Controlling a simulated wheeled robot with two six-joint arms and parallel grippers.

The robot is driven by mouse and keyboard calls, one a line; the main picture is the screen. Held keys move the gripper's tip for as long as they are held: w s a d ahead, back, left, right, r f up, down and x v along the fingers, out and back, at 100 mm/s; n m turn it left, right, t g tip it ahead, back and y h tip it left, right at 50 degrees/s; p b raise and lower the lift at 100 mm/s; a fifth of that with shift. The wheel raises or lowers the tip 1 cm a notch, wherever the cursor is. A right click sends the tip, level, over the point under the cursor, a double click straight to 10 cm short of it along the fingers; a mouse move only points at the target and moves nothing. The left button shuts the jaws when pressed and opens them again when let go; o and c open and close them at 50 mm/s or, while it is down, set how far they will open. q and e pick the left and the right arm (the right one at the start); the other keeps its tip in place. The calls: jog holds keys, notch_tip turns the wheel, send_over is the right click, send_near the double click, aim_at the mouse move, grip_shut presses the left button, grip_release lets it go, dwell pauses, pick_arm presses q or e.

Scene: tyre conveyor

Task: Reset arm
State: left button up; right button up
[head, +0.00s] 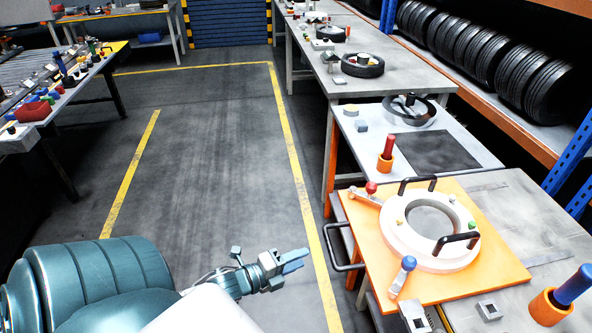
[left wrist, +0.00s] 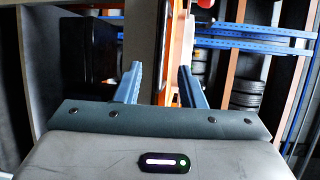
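My left gripper (head: 294,261) reaches in from the lower left in the head view, over the floor and left of the orange board on the near bench. In the left wrist view its two blue fingers (left wrist: 159,84) stand apart with nothing between them. It touches nothing. My right gripper does not show in either view.
The orange board (head: 461,286) carries a white ring (head: 398,233) with black handles. A black-handled bar (head: 341,262) juts from the bench's left side. Tyres (head: 480,50) fill the right rack. A tool table (head: 88,88) stands at left. The marked floor (head: 215,150) between is clear.

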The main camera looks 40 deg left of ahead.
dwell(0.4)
pick_arm(q)
jog(key=s+a+f+n+g+y+b, duration=0.1)
jog(key=s+a+f+n+g+y, duration=0.2)
jog(key=f, duration=0.9)
jog(key=s+a+f+n+g+y, duration=0.1)
jog(key=s+a+f+n+g, duration=0.25)
jog(key=f, duration=0.75)
jog(key=s+a+f+n+y+b, duration=0.15)
jog(key=s+f+n, duration=0.35)
jog(key=f, duration=0.7)
jog(key=s+d+f+n+g, duration=0.4)
jog(key=s+d+f+n, duration=0.1)
jog(key=s+f, duration=0.4)
jog(key=s+d+f+n+g, duration=0.3)
jog(key=s+d+f+n, duration=0.2)
jog(key=s+f, duration=0.5)
jog(key=shift+s+d+f+g+b, duration=0.35)
jog(key=shift+s+d+b, duration=0.1)
jog(key=shift+s, duration=0.75)
jog(key=shift+a+h, duration=0.1)
jog(key=shift+h, duration=0.15)
